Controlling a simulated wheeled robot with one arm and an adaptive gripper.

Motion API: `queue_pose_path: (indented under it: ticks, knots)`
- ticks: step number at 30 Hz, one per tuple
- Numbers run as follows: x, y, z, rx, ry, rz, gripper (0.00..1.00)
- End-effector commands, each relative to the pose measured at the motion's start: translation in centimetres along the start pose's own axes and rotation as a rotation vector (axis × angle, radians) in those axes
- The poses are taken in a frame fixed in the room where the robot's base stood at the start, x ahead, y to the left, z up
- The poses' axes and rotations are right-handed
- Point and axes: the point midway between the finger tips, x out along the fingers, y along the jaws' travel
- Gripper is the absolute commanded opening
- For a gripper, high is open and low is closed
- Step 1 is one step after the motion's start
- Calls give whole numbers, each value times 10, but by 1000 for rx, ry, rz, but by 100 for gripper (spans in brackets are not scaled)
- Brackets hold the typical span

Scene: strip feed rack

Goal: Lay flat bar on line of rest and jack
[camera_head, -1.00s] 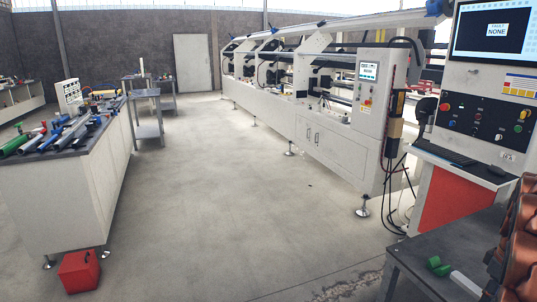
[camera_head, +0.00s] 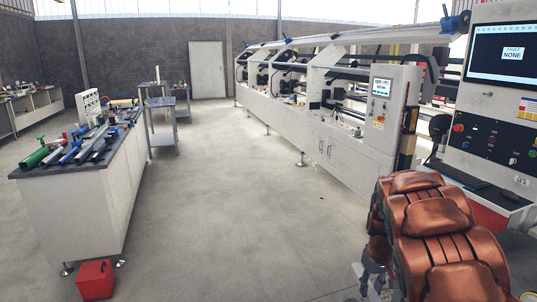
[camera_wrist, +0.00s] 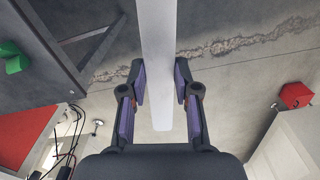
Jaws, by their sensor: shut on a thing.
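The flat bar (camera_wrist: 160,30) is a long, pale grey strip. In the wrist view it runs from the top edge down between the fingers of my gripper (camera_wrist: 159,75), and its near end shows just above the palm. My gripper is shut on the bar, with a purple-padded finger on each side. The bar is clear of the table and hangs over the floor. In the head view my copper arm hides most of the lower right, and only small grey parts show beside it. I cannot pick out the rest or the jack.
A dark table (camera_wrist: 40,45) with a green piece (camera_wrist: 12,58) is at the left in the wrist view. A red box (camera_head: 95,280) stands by the left workbench (camera_head: 65,215). The long white machine (camera_head: 345,155) lines the right. The floor between is free.

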Motion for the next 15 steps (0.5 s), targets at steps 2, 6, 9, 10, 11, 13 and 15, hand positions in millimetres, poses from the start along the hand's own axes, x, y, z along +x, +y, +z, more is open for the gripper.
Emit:
queue_pose_path:
  ticks: [2,6,9,10,11,13,15]
  knots:
    - [-9,-30,-6,9,-1,4,0]
    - [-13,-71,-11,44,-2,5,0]
    - [-15,-93,-12,63,-3,6,0]
    - [-15,-98,-12,69,-3,6,0]
    - [-15,-102,-12,73,-3,6,0]
    - [-16,-110,-12,82,-3,7,0]
    - [-15,-114,-12,86,-2,8,0]
